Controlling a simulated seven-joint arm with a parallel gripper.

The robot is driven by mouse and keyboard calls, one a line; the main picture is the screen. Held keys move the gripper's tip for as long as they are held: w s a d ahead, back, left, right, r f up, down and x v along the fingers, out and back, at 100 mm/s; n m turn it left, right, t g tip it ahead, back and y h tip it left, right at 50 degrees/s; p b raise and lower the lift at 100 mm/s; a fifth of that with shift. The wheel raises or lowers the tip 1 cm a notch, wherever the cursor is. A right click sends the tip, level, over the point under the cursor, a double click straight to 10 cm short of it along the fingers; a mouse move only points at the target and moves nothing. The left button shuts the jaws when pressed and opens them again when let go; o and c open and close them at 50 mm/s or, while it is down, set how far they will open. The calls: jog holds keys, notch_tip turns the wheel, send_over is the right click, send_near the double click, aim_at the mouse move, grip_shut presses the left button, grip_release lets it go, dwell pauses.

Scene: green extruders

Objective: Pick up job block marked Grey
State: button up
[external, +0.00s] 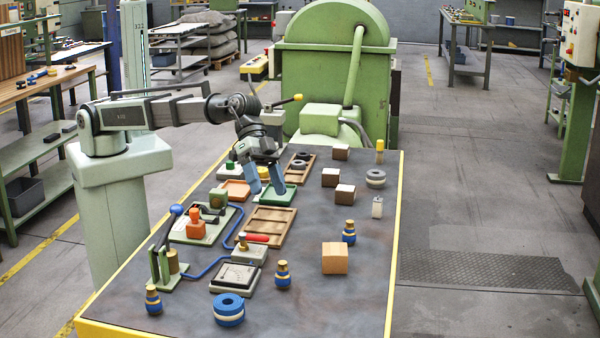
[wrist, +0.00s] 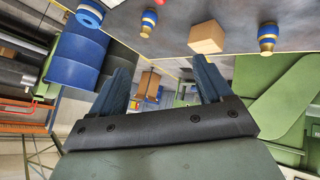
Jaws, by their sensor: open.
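Dark-brown blocks with pale tops stand on the right half of the table in the external view: one at the back (external: 340,152), one in the middle (external: 330,178) and one in front (external: 345,195). A plain tan block (external: 335,258) sits nearer the front; a tan block also shows in the wrist view (wrist: 206,38). I cannot read any marking, so I cannot tell which block is Grey. My gripper (external: 266,184) is open, with its blue fingers over the green tray (external: 290,197), left of the brown blocks. In the wrist view its jaws (wrist: 160,66) are apart and hold nothing.
Wooden trays (external: 268,228), an orange fixture (external: 195,226) and a lever stand (external: 162,262) occupy the table's left side. Blue-and-brass pieces (external: 349,233) and a blue ring (external: 229,310) stand around the tan block. The table's right front is clear. A large green machine (external: 325,80) stands behind.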

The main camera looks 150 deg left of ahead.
jog(key=s+a+f+n+g+y, duration=0.1)
jog(key=s+a+y, duration=0.1)
jog(key=s+a, duration=0.65)
jog(key=s+a+f+n+g+y, duration=0.15)
jog(key=s+a, duration=0.35)
jog(key=a, duration=0.7)
jog(key=n+g, duration=0.3)
send_near(329, 171)
jog(key=shift+m+y, duration=0.25)
jog(key=shift+y, duration=0.3)
jog(key=x, duration=0.5)
jog(key=shift+s+f, duration=0.2)
jog(key=shift+f, duration=0.25)
jog(key=shift+w+d+x, duration=0.1)
jog(key=shift+d+x, duration=0.05)
jog(key=shift+x, duration=1.2)
jog(key=shift+w+d+x, duration=0.1)
jog(key=shift+d+x, duration=0.05)
jog(key=shift+x, duration=1.15)
jog(key=shift+c, duration=0.3)
jog(key=c, duration=1)
